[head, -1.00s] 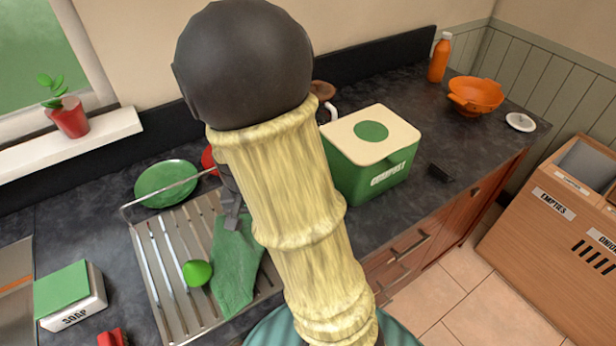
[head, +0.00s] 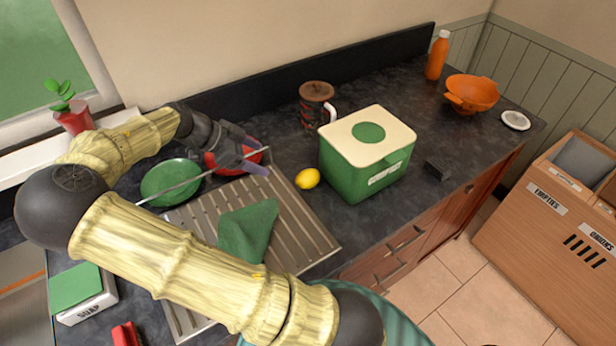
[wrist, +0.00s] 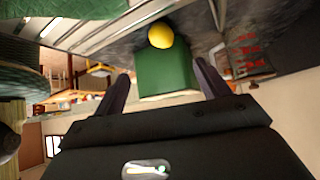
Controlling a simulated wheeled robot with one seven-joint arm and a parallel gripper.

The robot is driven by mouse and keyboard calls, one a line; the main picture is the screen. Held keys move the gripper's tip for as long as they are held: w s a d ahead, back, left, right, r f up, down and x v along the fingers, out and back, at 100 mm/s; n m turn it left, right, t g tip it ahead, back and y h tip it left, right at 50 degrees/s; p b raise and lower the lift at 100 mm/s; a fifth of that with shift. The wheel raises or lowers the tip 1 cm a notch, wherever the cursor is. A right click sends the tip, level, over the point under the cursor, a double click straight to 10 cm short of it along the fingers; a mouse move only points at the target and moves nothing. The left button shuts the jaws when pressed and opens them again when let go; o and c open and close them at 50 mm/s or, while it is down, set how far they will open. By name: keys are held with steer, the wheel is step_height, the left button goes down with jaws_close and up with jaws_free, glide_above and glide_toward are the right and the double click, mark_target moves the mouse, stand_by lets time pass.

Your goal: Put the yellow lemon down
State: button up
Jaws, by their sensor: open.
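The yellow lemon (head: 307,179) rests on the dark counter, between the drying rack and the green compost bin. It also shows in the wrist view (wrist: 160,35), beyond the fingertips. My gripper (head: 259,155) is open and empty above the far end of the rack, to the left of the lemon and apart from it. In the wrist view its two fingers (wrist: 163,80) are spread with nothing between them.
The compost bin (head: 348,168) stands right of the lemon, and a dark mug (head: 315,103) stands behind. A red bowl (head: 226,160) is behind my gripper. The rack (head: 310,235) holds a green cloth (head: 250,228). Counter right of the bin is mostly clear.

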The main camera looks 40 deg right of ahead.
mark_target(300, 176)
steer(key=shift+d+f, duration=0.1)
steer(key=p+x, duration=0.2)
steer(key=x, duration=1)
steer(key=shift+s, duration=0.1)
steer(key=shift+d, duration=0.1)
steer(key=shift+s+d+f+p, duration=0.1)
steer(key=shift+d+f+p, duration=0.1)
steer(key=shift+d+p, duration=0.15)
steer(key=x, duration=0.2)
steer(key=p+x, duration=0.1)
steer(key=x, duration=0.1)
steer(key=shift+f+p, duration=0.2)
steer(key=shift+p, duration=0.1)
steer(key=c, duration=1.2)
